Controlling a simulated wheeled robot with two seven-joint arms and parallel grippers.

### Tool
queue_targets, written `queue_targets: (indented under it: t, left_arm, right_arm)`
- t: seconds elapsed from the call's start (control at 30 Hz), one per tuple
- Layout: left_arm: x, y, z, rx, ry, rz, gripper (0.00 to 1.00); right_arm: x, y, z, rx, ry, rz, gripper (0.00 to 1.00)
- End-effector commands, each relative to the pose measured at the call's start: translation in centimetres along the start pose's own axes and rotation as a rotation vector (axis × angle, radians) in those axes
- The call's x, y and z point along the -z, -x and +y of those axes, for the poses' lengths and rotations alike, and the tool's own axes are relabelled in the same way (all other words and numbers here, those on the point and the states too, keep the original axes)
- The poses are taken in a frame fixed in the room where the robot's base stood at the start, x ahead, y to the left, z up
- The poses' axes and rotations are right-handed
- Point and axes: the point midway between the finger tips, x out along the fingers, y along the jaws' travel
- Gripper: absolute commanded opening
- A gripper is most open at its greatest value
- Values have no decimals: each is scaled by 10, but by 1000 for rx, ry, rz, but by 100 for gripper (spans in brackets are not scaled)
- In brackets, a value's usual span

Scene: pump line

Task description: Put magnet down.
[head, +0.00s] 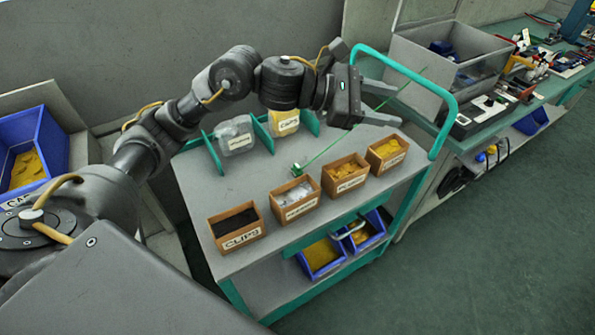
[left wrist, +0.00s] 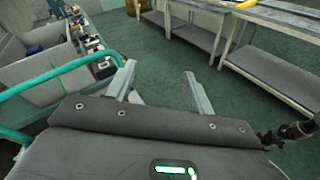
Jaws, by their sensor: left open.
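My left gripper (head: 378,104) is above the far right part of the grey cart top, with its two fingers spread. In the left wrist view the fingers (left wrist: 160,86) are wide apart with nothing visible between them. A thin green rod with a small green block at its lower end (head: 297,170) may be the magnet. The block is on or just over the cart top, behind the small bins. The rod slants up to the right, past the gripper, which partly hides it; I cannot tell if they touch. My right gripper is not seen.
The cart (head: 200,195) carries small brown bins, the nearest being the clips bin (head: 237,229), and clear containers (head: 236,135) at the back. A green handle rail (head: 440,92) rises at its right end. A grey crate (head: 470,52) stands on the bench beyond.

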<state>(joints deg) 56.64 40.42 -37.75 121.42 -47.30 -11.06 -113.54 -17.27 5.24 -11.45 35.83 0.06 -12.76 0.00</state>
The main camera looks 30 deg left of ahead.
Motion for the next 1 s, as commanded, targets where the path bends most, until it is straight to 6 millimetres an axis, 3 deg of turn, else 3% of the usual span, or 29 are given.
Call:
queue_targets:
  t: [0.07, 0.17, 0.33, 0.47, 0.6, 0.73, 0.83, 1.0]
  left_arm:
    - [-6, -18, -9, 78, -39, 72, 53]
    - [1, -33, -19, 159, -62, 201, 53]
    - [39, -31, -16, 220, -47, 507, 53]
    - [84, 0, 8, 175, 41, 800, 53]
    - [138, 58, 33, 59, 233, 1102, 53]
    - [194, 116, 29, -58, 507, 1349, 53]
    - [194, 126, 25, -120, 644, 1392, 53]
    - [193, 126, 21, -160, 724, 1401, 53]
  right_arm:
    - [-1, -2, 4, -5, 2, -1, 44]
    - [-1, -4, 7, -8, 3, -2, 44]
    - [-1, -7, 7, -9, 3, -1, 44]
    - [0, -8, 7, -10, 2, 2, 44]
    - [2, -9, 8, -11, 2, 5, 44]
    - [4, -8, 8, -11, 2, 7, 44]
    - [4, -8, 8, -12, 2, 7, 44]
    - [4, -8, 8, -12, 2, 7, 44]
